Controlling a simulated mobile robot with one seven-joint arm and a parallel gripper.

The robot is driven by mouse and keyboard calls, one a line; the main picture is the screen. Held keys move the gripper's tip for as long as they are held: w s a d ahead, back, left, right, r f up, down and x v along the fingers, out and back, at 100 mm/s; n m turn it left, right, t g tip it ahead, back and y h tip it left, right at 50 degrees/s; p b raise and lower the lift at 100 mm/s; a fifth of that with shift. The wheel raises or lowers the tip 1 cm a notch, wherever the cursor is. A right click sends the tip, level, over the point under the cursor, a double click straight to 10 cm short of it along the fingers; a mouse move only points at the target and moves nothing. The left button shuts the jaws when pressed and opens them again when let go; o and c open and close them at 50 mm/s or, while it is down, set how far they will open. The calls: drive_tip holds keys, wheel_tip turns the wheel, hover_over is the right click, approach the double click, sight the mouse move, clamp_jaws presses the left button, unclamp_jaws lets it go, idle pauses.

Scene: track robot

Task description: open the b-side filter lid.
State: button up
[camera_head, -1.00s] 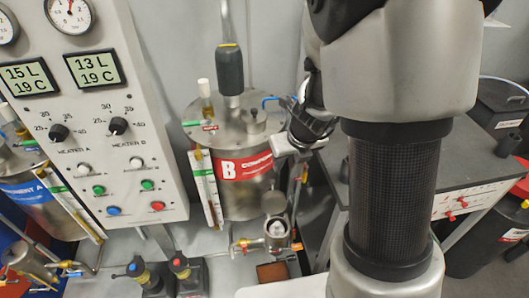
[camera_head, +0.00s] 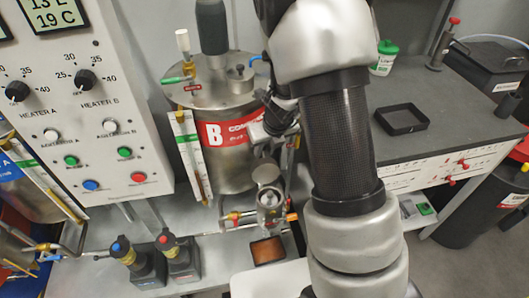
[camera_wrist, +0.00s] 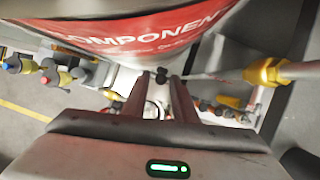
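The B-side filter (camera_head: 270,199) is a small round metal cup low in front of the B tank in the head view. A grey round disc that looks like its lid (camera_head: 265,173) stands just above and behind the cup, apparently raised. My gripper (camera_head: 259,133) is in front of the tank's red label, above the filter, and partly hidden by my arm. In the wrist view my gripper (camera_wrist: 158,80) has its two fingers apart, with small dark and pale parts visible between them. Contact with the lid is not visible.
The steel B tank (camera_head: 235,165) stands close behind my gripper. The heater panel (camera_head: 95,110) is at left. Two pump-like fittings (camera_head: 165,260) stand on the bench. A brown pad (camera_head: 268,250) lies below the filter. A black tray (camera_head: 402,119) sits on the right table.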

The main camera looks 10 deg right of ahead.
sight(268, 158)
drive_tip(key=shift+f, duration=0.1)
drive_tip(key=shift+c, duration=0.5)
clamp_jaws()
drive_tip(key=shift+s, duration=2.4)
drive_tip(key=shift+o, duration=0.5)
unclamp_jaws()
drive_tip(key=shift+w, duration=0.1)
drive_tip(key=shift+r, duration=0.25)
drive_tip(key=p+v, duration=1.1)
drive_tip(key=v, duration=0.6)
drive_tip(key=shift+s, duration=0.2)
drive_tip(key=shift+d, duration=0.1)
